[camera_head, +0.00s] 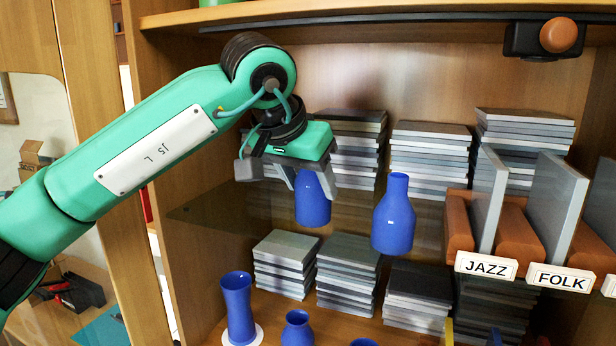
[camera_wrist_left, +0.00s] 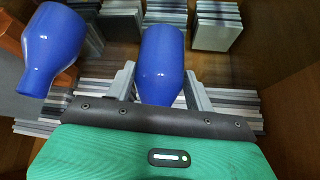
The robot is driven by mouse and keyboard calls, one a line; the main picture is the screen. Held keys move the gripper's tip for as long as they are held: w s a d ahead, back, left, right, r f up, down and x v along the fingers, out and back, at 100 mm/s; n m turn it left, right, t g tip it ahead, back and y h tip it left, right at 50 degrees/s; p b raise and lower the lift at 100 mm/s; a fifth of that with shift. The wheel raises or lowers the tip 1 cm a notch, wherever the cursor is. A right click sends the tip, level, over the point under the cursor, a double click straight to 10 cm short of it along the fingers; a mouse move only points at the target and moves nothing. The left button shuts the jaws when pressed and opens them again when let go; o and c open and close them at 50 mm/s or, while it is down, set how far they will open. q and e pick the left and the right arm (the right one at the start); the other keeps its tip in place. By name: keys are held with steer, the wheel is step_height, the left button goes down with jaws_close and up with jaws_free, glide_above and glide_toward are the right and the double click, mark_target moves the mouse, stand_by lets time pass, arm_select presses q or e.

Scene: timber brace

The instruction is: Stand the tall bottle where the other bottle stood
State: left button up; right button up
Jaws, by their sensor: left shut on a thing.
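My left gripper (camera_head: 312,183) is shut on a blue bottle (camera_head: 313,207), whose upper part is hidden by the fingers. The held bottle also shows in the left wrist view (camera_wrist_left: 161,62), upright between the two fingers. I cannot tell whether its base touches the glass shelf (camera_head: 235,207). A second blue bottle (camera_head: 393,215) with a narrow neck stands to the right of it, apart from the gripper. It also shows at the left of the wrist view (camera_wrist_left: 55,42). Which of these is the tall bottle is not clear. My right gripper is not in view.
Stacks of grey cases (camera_head: 430,160) stand behind the bottles. Orange holders with JAZZ (camera_head: 486,266) and FOLK (camera_head: 560,278) labels are at right. Below, a flared blue vase (camera_head: 238,305) stands on a white disc (camera_head: 256,334), beside a smaller blue vessel (camera_head: 297,330). The shelf's left part is clear.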

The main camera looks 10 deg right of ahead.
arm_select(q)
steer(key=shift+f, duration=0.2)
steer(key=o, duration=1.1)
steer(key=shift+c, duration=0.2)
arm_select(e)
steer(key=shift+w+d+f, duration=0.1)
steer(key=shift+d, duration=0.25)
arm_select(q)
steer(key=shift+r, duration=0.15)
steer(key=shift+r, duration=0.2)
steer(key=b+v, duration=0.3)
steer(key=v, duration=0.9)
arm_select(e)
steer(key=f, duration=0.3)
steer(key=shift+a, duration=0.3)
arm_select(q)
steer(key=shift+f, duration=0.1)
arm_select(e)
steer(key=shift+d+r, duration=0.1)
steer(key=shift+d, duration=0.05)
